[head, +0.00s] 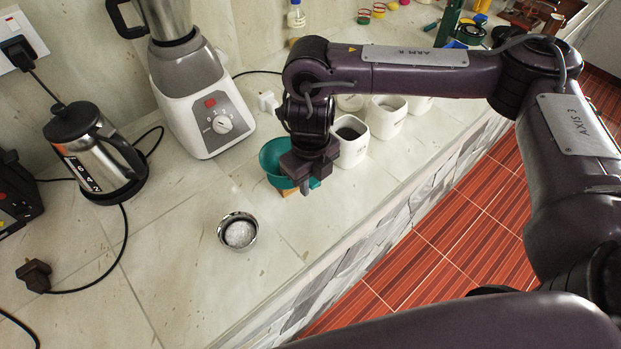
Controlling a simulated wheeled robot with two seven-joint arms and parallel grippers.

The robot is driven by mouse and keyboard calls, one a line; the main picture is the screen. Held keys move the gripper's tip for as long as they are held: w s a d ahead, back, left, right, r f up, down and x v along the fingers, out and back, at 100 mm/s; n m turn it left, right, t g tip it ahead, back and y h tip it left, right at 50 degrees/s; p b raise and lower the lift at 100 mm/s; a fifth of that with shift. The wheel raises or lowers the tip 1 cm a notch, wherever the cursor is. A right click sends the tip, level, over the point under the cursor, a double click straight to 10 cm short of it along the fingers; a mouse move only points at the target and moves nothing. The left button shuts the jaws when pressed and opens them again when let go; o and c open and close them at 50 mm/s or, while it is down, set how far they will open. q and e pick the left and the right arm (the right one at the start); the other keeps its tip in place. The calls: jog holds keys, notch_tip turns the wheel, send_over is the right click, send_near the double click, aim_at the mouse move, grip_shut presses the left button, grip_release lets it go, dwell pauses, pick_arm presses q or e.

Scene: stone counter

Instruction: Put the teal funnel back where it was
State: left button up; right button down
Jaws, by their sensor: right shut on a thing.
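My left gripper is not in view.
A small metal bowl (238,232) with white contents stands left of the gripper. White canisters (350,143) stand close on its right. A blender (205,115) and a kettle (100,155) stand behind and left. The front left counter is mostly clear, apart from a cable and plug (35,275).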

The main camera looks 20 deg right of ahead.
jog(key=shift+f, duration=0.2)
jog(key=c, duration=1.3)
grip_release()
jog(key=shift+o, duration=0.2)
jog(key=shift+r, duration=0.2)
notch_tip(320, 180, up, 12)
jog(key=shift+r, duration=0.2)
